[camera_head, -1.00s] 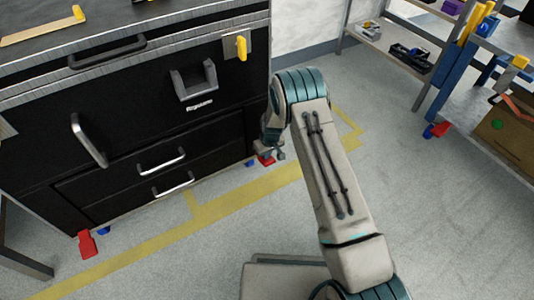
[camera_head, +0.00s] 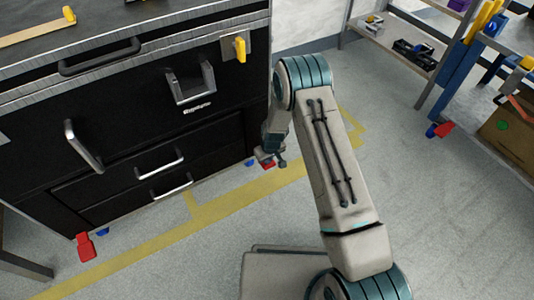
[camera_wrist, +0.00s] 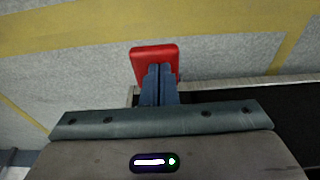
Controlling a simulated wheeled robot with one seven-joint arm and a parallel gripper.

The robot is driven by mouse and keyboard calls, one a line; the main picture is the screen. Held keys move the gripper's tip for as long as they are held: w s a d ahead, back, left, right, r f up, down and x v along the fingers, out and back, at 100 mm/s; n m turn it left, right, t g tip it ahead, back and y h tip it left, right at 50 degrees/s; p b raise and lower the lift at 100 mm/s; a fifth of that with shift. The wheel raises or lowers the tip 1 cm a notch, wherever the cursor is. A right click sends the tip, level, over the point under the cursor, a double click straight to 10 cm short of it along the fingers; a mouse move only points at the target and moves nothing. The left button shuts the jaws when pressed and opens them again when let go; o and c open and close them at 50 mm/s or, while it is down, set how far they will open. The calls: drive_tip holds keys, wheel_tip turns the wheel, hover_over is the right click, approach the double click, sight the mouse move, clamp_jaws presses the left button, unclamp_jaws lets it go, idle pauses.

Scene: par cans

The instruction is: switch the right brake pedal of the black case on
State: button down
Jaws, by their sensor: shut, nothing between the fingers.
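The black case (camera_head: 40,155) is a drawer cabinet filling the left of the head view. Its right brake pedal (camera_head: 268,166) is a red plate low at the case's right front corner, largely hidden behind my gripper in the head view. In the wrist view the red pedal (camera_wrist: 140,62) lies straight ahead of the fingertips. My gripper (camera_wrist: 158,68) is shut and empty, its blue fingers overlapping the pedal in the picture. I cannot tell whether they touch it. The left red pedal (camera_head: 84,247) of the case is in plain view.
A yellow floor line (camera_head: 150,239) runs in front of the case on open grey floor. A blue workbench (camera_head: 460,70) with a red pedal (camera_head: 444,129) and a cardboard box (camera_head: 505,130) stand at right. A grey shelf (camera_head: 405,52) is behind.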

sight(270, 166)
drive_tip(key=shift+s+d+f, duration=0.15)
drive_tip(key=shift+d+f, duration=0.1)
drive_tip(key=shift+f, duration=0.25)
drive_tip(key=shift+s+d+f, duration=0.1)
drive_tip(key=shift+d+f, duration=0.1)
drive_tip(key=shift+f, duration=0.25)
drive_tip(key=shift+s+a+f+b, duration=0.1)
drive_tip(key=shift+s+f+b, duration=0.15)
drive_tip(key=shift+f+b, duration=0.4)
drive_tip(key=shift+f, duration=0.15)
drive_tip(key=r+p, duration=0.2)
drive_tip(key=r, duration=0.1)
drive_tip(key=r+p, duration=0.1)
drive_tip(key=shift+s+d+r+p, duration=0.3)
drive_tip(key=shift+s+d+r, duration=0.05)
drive_tip(key=shift+d+r, duration=0.05)
drive_tip(key=s+d+r+p, duration=0.3)
drive_tip(key=s+r, duration=0.2)
drive_tip(key=r, duration=0.2)
drive_tip(key=shift+s+d, duration=0.15)
drive_tip(key=shift+d, duration=0.05)
